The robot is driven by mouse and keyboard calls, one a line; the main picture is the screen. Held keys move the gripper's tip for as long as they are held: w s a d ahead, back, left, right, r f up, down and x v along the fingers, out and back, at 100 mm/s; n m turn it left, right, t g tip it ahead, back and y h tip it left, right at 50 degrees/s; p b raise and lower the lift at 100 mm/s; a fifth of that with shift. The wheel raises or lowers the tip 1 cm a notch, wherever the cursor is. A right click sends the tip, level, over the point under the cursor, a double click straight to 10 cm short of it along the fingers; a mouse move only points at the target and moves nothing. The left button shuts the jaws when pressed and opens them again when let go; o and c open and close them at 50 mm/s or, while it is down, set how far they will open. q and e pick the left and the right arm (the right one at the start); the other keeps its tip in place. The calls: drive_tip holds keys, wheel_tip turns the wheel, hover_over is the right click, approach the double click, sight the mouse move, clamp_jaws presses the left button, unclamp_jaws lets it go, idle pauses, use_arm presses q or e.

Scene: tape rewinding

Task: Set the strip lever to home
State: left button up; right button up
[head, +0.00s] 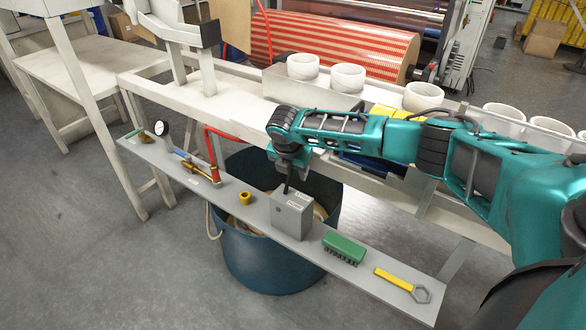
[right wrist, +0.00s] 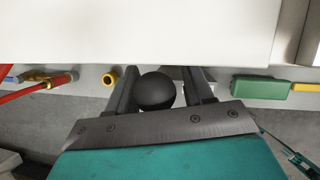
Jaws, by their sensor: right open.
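The strip lever's grey box (head: 292,214) sits on the narrow grey shelf in the head view. In the right wrist view, a round black knob (right wrist: 155,91), apparently the lever's, lies between the two fingers of my right gripper (right wrist: 161,80). The fingers are apart, with the left one closer to the knob; I cannot tell if either touches it. In the head view my right gripper (head: 288,170) points down just above the box, and the arm hides most of the lever. My left gripper is out of view.
A blue bin (head: 262,268) stands beneath. A white beam (right wrist: 140,30) fills the top of the wrist view.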

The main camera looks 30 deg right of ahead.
clamp_jaws()
